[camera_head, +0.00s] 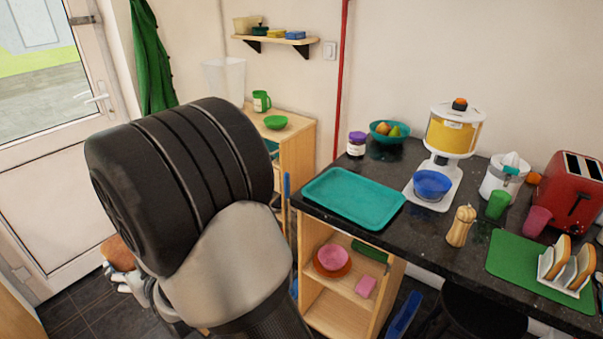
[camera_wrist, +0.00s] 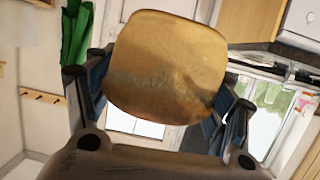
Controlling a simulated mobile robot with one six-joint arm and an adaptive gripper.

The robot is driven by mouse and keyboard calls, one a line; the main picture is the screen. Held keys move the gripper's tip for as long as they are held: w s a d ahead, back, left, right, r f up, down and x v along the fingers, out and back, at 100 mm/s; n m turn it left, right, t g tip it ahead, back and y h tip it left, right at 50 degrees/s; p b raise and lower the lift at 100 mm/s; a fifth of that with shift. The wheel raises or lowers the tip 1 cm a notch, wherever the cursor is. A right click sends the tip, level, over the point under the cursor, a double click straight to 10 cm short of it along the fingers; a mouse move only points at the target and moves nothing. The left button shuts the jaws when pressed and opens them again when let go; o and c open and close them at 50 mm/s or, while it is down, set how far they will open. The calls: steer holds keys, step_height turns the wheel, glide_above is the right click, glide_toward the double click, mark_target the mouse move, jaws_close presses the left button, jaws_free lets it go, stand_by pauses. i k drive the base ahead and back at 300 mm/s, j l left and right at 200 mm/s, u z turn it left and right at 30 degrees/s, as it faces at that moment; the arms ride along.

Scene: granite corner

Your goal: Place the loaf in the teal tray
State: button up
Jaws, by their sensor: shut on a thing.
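The loaf (camera_wrist: 165,68) is golden brown and fills the middle of the wrist view, between the two fingers of my gripper (camera_wrist: 160,100), which is shut on it. In the head view the loaf (camera_head: 117,250) shows only in part, low at the left beyond my arm, in front of the door. My gripper (camera_head: 140,287) is mostly hidden there behind my arm. The teal tray (camera_head: 355,197) lies flat and empty on the left end of the dark counter, well to the right of my gripper and the loaf.
Behind the tray stand a purple-lidded jar (camera_head: 356,144) and a teal fruit bowl (camera_head: 390,131). A dispenser with a blue bowl (camera_head: 432,184) and a pepper mill (camera_head: 461,226) stand to its right. A wooden cabinet (camera_head: 297,150) stands behind my arm. Open shelves (camera_head: 335,300) are below the counter.

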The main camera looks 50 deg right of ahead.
mark_target(369, 205)
steer(key=i+z, duration=0.15)
steer(key=i, duration=0.6)
steer(key=i+j+z, duration=0.15)
steer(key=i, duration=0.6)
steer(key=i+z, duration=0.1)
steer(key=z, duration=1.8)
